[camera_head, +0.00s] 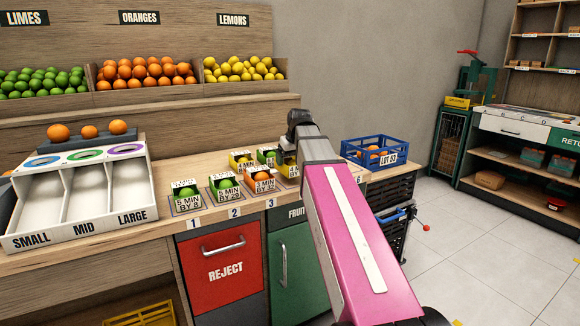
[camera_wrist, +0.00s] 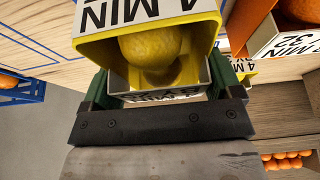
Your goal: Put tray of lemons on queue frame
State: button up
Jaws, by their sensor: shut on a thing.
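In the wrist view, a yellow tray (camera_wrist: 199,28) with a "4 MIN" label holds a yellow lemon (camera_wrist: 150,48). My gripper (camera_wrist: 163,85) has a finger on each side of the tray and is shut on it. The fingertips are partly hidden. In the head view, my wrist and arm cover most of this spot; a yellow tray (camera_head: 289,171) shows beside the wrist, low over the counter. Whether it touches the counter I cannot tell.
Lime trays (camera_head: 187,203) (camera_head: 226,193) and an orange tray (camera_head: 262,184) stand in the front row. Another yellow tray (camera_head: 241,166) and a green tray (camera_head: 264,157) stand behind them. A blue crate (camera_head: 357,151) is to the right, a sizing rack (camera_head: 90,222) to the left.

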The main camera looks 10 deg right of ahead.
jog(key=shift+f, duration=1.45)
jog(key=shift+f, duration=0.1)
jog(key=o, duration=0.8)
jog(key=v, duration=1.2)
